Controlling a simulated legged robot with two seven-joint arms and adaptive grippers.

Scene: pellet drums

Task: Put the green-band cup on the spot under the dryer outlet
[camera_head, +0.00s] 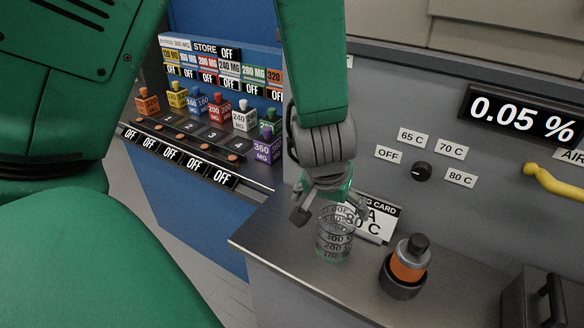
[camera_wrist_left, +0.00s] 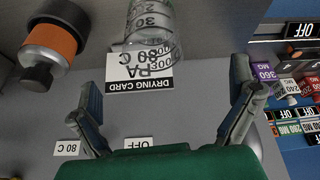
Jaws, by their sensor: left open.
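A clear cup (camera_head: 335,246) with black graduation marks and a green tint at its base stands upright on the grey metal counter (camera_head: 290,262). In the left wrist view the cup (camera_wrist_left: 152,28) is at the top, beyond the fingertips. My left gripper (camera_head: 328,205) is open, above and around the cup's rim in the head view; I cannot tell whether it touches. In the left wrist view its two fingers (camera_wrist_left: 165,95) are spread wide with nothing between them. The dryer outlet and the spot under it cannot be made out. My right gripper is not in view.
A drying card (camera_head: 375,218) stands just behind the cup. An orange bottle with a black cap (camera_head: 409,262) stands in a dark holder to the right. A dial (camera_head: 421,171) and a yellow handle (camera_head: 550,184) are on the panel.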

